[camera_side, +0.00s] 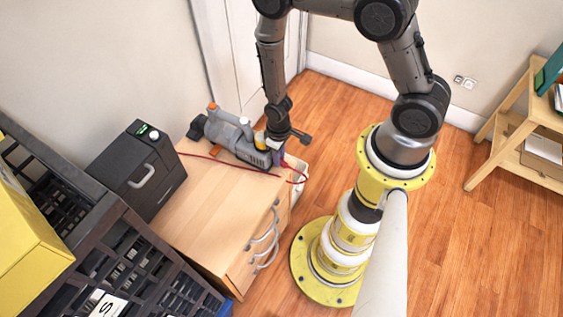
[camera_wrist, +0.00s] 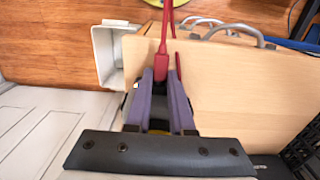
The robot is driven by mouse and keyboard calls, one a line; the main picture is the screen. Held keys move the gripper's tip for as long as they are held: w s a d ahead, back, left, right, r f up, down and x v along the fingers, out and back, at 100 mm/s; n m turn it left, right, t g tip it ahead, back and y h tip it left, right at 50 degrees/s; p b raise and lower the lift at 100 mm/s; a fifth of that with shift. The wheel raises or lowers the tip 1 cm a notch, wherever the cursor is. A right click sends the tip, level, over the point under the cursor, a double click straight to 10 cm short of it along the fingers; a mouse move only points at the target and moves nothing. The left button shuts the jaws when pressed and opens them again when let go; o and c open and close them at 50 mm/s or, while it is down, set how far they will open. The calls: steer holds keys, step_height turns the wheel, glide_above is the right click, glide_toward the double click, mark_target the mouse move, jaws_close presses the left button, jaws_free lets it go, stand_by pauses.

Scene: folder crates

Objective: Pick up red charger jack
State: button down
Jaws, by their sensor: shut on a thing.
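The red charger jack (camera_wrist: 161,66) sits between the purple fingertips of my gripper (camera_wrist: 161,80) in the wrist view. My gripper is shut on it, and the fingers hide part of the jack. Its red cable (camera_wrist: 167,22) runs away from the fingertips. In the side view, my gripper (camera_side: 282,159) is at the far right corner of the wooden cabinet. There the red cable (camera_side: 223,161) stretches over the cabinet top and loops past the right edge. The jack itself is too small to make out clearly in that view.
A black box (camera_side: 158,170) with a handle stands on the wooden cabinet (camera_side: 205,218). Black crates (camera_side: 126,262) and a yellow box (camera_side: 30,240) are at left. Drawer handles (camera_side: 266,242) stick out. A white bin (camera_wrist: 106,55) is beside the cabinet. The near cabinet top is clear.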

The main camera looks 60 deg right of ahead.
steer(key=shift+r, duration=0.1)
step_height(320, 180, up, 10)
stand_by(0.9)
steer(key=shift+w, duration=0.1)
steer(key=c, duration=1.4)
jaws_free()
jaws_close()
